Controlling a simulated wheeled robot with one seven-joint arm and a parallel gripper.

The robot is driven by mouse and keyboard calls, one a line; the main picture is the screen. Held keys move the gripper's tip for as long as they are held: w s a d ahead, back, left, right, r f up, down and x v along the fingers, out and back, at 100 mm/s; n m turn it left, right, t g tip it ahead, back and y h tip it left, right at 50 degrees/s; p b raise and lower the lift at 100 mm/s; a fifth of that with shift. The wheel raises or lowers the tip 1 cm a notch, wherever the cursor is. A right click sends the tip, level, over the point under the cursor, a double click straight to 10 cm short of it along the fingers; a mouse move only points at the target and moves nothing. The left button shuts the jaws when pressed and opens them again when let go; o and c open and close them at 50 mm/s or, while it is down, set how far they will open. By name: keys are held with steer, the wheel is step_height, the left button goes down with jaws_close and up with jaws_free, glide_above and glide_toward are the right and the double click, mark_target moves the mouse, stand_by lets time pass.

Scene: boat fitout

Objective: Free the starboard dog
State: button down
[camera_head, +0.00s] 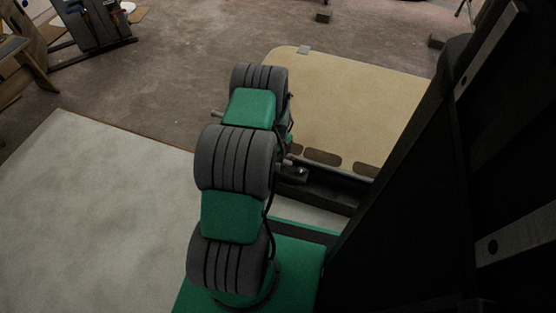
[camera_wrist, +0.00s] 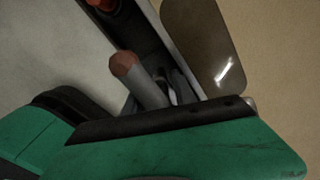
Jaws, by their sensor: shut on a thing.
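In the wrist view, my gripper (camera_wrist: 172,100) shows as a green and black body across the bottom, close against a short grey round handle (camera_wrist: 148,88) with a reddish-brown end. The handle looks like the starboard dog, and my gripper is shut on it; the contact itself is mostly hidden. The handle stands tilted beside a dark channel (camera_wrist: 172,32). In the head view, my arm hides most of the gripper and the dog.
A beige panel (camera_head: 350,95) with dark rounded slots (camera_head: 322,157) lies beyond my arm. A dark rail (camera_head: 325,192) runs along its near edge. A tall black structure (camera_head: 430,170) closes off the right side.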

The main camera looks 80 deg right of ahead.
stand_by(0.5)
steer(key=c, duration=1.1)
jaws_free()
steer(key=shift+o, duration=0.2)
steer(key=shift+d, duration=0.1)
